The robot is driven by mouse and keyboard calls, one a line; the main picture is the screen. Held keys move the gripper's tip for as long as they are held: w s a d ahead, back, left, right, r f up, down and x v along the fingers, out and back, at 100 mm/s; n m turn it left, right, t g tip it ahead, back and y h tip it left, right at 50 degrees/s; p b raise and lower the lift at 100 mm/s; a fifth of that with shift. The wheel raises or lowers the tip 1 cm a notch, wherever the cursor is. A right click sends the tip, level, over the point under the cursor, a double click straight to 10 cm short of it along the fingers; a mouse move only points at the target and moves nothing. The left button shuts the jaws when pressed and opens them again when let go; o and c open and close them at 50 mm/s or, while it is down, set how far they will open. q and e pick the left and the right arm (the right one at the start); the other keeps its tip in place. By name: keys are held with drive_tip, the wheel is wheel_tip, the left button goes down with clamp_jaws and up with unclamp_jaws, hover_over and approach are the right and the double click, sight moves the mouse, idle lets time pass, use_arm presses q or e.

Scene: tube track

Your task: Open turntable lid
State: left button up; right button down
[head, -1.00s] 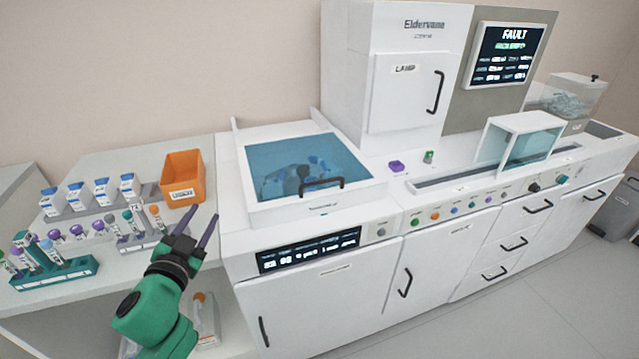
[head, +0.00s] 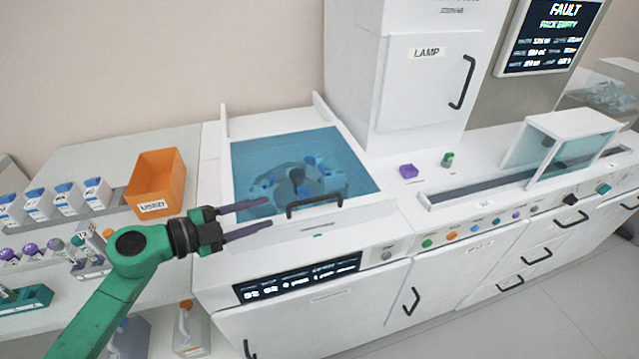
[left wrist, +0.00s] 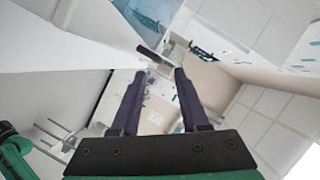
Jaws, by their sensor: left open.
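The turntable lid (head: 285,150) is a blue see-through panel in a white frame, lying shut over the turntable. Blurred rounded shapes of the turntable show through it. Its black handle (head: 314,205) is on the front edge. My left gripper (head: 269,215) is open and empty, with dark purple fingers pointing right toward the handle, a short way to its left. In the left wrist view the two fingers (left wrist: 161,85) stand apart with nothing between them; a dark bar, perhaps the handle (left wrist: 150,54), shows beyond their tips. My right gripper is not in view.
An orange bin (head: 157,183) and racks of tubes (head: 75,250) stand on the left bench. A lit display panel (head: 300,276) is on the front below the lid. A tall lamp cabinet (head: 425,80) rises behind on the right.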

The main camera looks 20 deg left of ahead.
sight(304, 203)
use_arm(q)
drive_tip(key=x, duration=0.2)
drive_tip(key=p+x, duration=0.1)
drive_tip(key=x, duration=0.2)
drive_tip(key=d+r+p+x, duration=0.1)
drive_tip(key=x, duration=0.2)
drive_tip(key=shift+s, duration=0.3)
drive_tip(key=x, duration=0.3)
drive_tip(key=shift+w+d+f, duration=0.2)
drive_tip(key=shift+w, duration=0.1)
drive_tip(key=shift+w+d+p, duration=0.1)
drive_tip(key=shift+d+p, duration=0.15)
drive_tip(key=shift+p, duration=0.05)
drive_tip(key=shift+f, duration=0.1)
clamp_jaws()
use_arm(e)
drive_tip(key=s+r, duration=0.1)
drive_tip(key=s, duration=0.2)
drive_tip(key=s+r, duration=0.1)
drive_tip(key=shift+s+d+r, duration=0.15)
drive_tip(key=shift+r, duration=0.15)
